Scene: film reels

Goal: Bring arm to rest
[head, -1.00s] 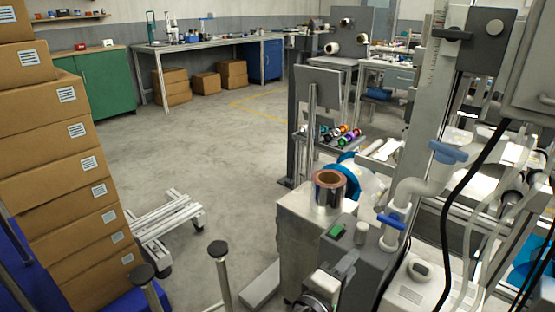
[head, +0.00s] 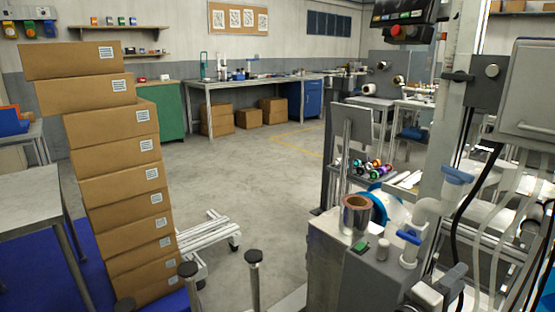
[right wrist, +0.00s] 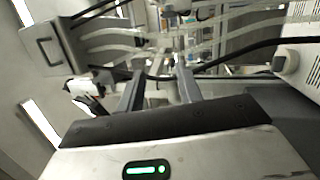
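My right gripper (head: 452,279) shows partly at the bottom right of the head view, in front of the grey machine. In the right wrist view my right gripper (right wrist: 158,76) has its two fingers apart with nothing between them. Clear tubes, a dark cable and a grey box lie beyond the fingers. My left gripper is in neither view.
White pipework (head: 432,212) rises close by. The middle floor (head: 250,180) is clear.

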